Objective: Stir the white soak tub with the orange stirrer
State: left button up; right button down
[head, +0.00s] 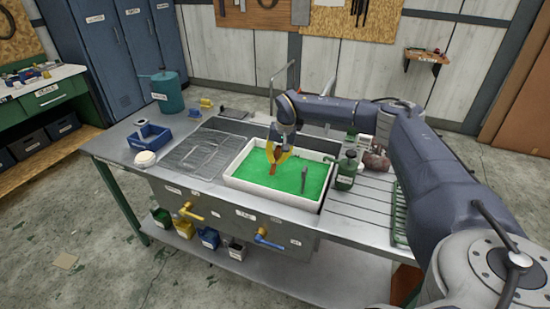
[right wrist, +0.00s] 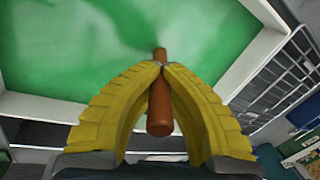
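The white soak tub (head: 236,181) sits on the metal bench and holds green liquid with pale swirls. Its white rim (right wrist: 36,109) also shows in the right wrist view. My right gripper (head: 274,154), with yellow fingers, is over the left part of the tub. In the right wrist view its fingertips (right wrist: 162,66) are closed around the orange stirrer (right wrist: 160,112). The stirrer (head: 273,169) hangs down to the green liquid; its lower end is hidden. My left gripper is not in view.
A wire rack (head: 206,153) lies left of the tub. A dark grey tool (head: 304,179) stands at the tub's right part. A blue tray (head: 148,138) and a teal can (head: 167,92) are further left.

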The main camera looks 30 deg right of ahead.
notch_tip(320, 180, up, 16)
jog(key=shift+f, duration=0.2)
dwell(1.8)
dwell(0.5)
